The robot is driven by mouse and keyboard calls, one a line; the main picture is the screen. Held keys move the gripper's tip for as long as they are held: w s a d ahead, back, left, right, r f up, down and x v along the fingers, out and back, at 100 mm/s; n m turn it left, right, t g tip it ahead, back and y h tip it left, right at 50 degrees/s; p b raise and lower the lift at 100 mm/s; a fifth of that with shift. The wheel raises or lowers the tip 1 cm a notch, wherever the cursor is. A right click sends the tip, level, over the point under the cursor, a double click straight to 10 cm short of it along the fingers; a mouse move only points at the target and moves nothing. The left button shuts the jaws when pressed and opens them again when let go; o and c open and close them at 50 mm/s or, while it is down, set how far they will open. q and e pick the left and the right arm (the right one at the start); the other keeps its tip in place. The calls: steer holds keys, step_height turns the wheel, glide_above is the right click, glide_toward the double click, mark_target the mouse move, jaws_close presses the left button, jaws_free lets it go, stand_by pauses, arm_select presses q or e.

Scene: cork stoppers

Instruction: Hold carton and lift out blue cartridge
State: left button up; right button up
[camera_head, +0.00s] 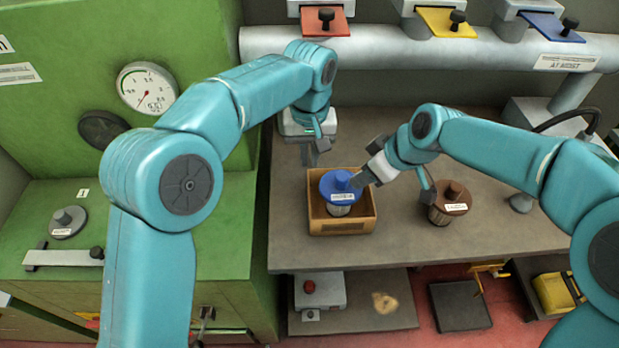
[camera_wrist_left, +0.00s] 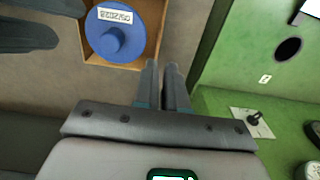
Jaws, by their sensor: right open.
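The open brown carton (camera_head: 343,227) stands on the grey table, with the round blue cartridge (camera_head: 338,184) upright inside it. The left wrist view also shows the blue cartridge (camera_wrist_left: 116,37) and the carton (camera_wrist_left: 152,28). My left gripper (camera_head: 315,158) is at the carton's back left corner. Its fingers (camera_wrist_left: 163,66) are close together by the carton wall; I cannot tell whether they grip it. My right gripper (camera_head: 366,178) is open beside the cartridge's right edge, above the carton's right side, holding nothing. Its dark fingers show at upper left in the left wrist view.
A brown-lidded cartridge (camera_head: 451,200) stands on the table right of the carton, below my right arm. A grey-lidded one (camera_head: 68,222) sits on the green cabinet at left. A large pipe (camera_head: 390,45) runs behind. The table front right is clear.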

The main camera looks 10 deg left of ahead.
mark_target(340, 193)
arm_select(q)
step_height(340, 193, down, 12)
steer(key=shift+w+a+r, duration=0.1)
steer(key=shift+a, duration=0.05)
steer(key=shift+w+f, duration=0.15)
steer(key=shift+f, duration=0.5)
jaws_close()
arm_select(e)
steer(key=shift+w+f, duration=0.1)
steer(key=shift+w, duration=0.1)
steer(key=shift+a, duration=0.1)
